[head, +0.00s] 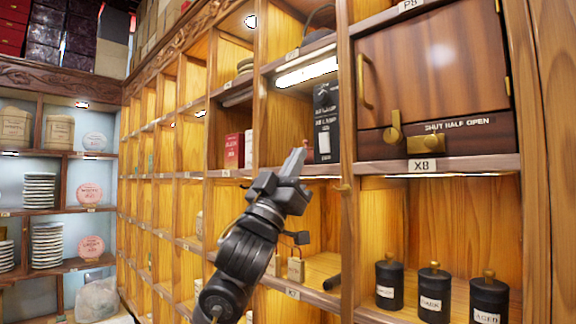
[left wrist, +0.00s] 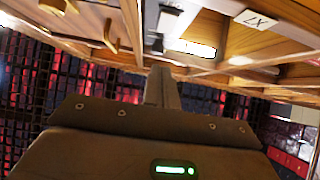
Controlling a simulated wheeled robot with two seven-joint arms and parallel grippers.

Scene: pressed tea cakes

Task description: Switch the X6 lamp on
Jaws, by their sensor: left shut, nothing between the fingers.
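My left gripper (head: 296,160) is shut and empty, its tip in front of the middle shelf compartment that holds a black printed panel (head: 326,120). Its closed fingers also show in the left wrist view (left wrist: 162,88). A lit white lamp strip (head: 306,71) glows at the top of that compartment, and a lit strip shows in the left wrist view (left wrist: 192,47). No X6 label can be read; the gripper hides part of the shelf edge. My right gripper is not in view.
At right is a wooden door (head: 430,70) with brass handle and latch, above an X8 label (head: 422,165). Black canisters (head: 434,292) stand below it. An X7 label (head: 292,294) is on the lower shelf edge. Red and white boxes (head: 233,150) stand left of the gripper.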

